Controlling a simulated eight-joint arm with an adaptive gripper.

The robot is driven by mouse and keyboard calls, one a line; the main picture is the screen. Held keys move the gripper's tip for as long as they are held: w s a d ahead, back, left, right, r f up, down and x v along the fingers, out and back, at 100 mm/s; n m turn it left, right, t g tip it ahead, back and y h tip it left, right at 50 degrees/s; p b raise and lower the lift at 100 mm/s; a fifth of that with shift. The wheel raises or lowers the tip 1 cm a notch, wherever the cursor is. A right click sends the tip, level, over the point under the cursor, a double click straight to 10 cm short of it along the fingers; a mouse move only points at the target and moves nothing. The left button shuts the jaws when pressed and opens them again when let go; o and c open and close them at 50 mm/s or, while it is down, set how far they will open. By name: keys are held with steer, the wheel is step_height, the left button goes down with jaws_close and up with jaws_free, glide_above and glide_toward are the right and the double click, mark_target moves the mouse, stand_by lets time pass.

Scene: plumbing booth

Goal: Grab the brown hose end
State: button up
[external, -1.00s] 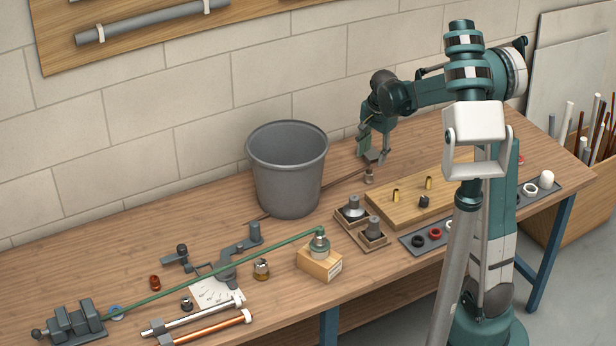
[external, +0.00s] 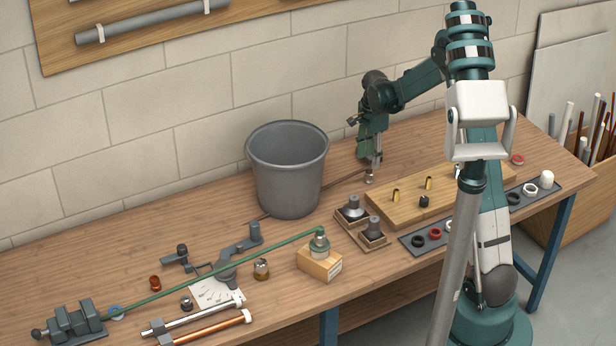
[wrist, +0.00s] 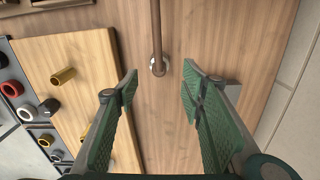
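The brown hose (wrist: 156,25) runs down from the top of the wrist view to a shiny metal end (wrist: 157,66). In the external view the brown hose (external: 345,183) lies on the bench and comes out from behind the grey bucket, with its end (external: 369,177) at the right. My gripper (wrist: 160,76) is open and empty, with one finger on each side of the line of the hose end. In the external view my gripper (external: 373,163) points down just above the hose end. I cannot tell the exact height between them.
A grey bucket (external: 286,165) stands left of my gripper. A wooden board (external: 408,208) with brass fittings (wrist: 63,75) lies close on the other side. The wall (wrist: 298,80) is close behind. A green hose (external: 230,264) crosses the bench's left half.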

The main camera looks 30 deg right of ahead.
mark_target(369, 174)
stand_by(0.3)
steer(key=shift+f, duration=1.3)
steer(key=shift+a+f+b, duration=0.1)
steer(key=shift+f+b, duration=0.2)
steer(key=shift+f, duration=2.35)
steer(key=c, duration=1)
